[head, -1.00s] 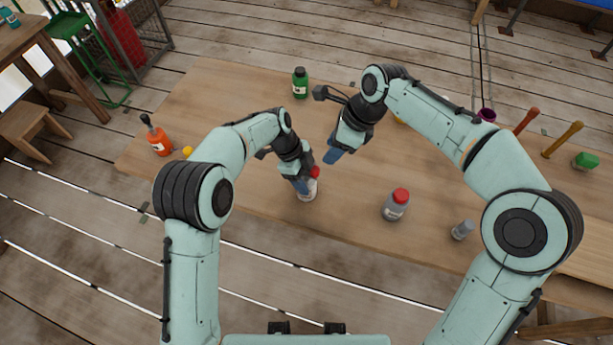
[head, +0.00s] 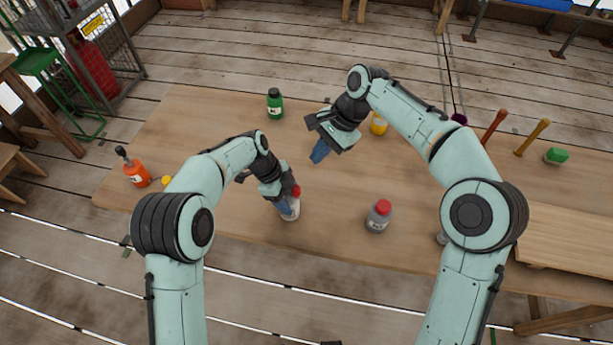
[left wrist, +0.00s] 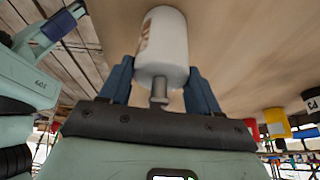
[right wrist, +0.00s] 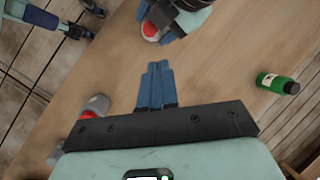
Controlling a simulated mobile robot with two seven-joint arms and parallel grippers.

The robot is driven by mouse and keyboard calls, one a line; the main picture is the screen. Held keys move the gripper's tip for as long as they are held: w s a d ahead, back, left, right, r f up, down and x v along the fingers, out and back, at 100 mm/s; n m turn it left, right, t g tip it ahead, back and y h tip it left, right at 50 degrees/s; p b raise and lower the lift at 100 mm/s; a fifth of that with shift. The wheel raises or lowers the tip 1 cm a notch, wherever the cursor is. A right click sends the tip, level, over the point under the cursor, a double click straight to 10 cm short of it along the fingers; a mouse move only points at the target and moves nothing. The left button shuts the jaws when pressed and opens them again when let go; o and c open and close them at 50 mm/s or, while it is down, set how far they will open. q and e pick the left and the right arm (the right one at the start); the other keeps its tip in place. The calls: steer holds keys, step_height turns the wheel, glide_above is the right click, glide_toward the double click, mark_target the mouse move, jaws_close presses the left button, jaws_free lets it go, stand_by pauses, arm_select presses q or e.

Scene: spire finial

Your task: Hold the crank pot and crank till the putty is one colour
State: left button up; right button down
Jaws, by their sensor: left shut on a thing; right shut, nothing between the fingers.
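My left gripper (head: 287,203) is shut on a pale pot (head: 291,212) near the table's front edge. The pot shows a red part at its top. In the left wrist view the pot (left wrist: 163,45) is a white cylinder with a grey stub, between the blue fingers. It also shows in the right wrist view (right wrist: 151,33), partly hidden by my left gripper. My right gripper (head: 319,152) is shut and empty, above the table, behind and right of the pot and apart from it.
A green bottle (head: 275,104) and a yellow one (head: 379,124) stand farther back. An orange bottle (head: 136,174) is at the left end. The wooden table (head: 330,225) is bare between them.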

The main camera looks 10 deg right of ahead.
mark_target(292, 193)
steer(key=w+d+f+n+g+y, duration=0.1)
steer(key=w+d+n, duration=0.15)
steer(key=n, duration=0.85)
steer(key=w+d+n+g+y, duration=0.1)
steer(key=w+d+n, duration=0.15)
steer(key=n, duration=0.95)
steer(key=s+a+f, duration=0.5)
steer(key=a+f, duration=0.3)
steer(key=shift+s+d+m+t+y, duration=0.15)
steer(key=shift+s+m+t+y, duration=0.15)
steer(key=shift+s+m+t, duration=0.55)
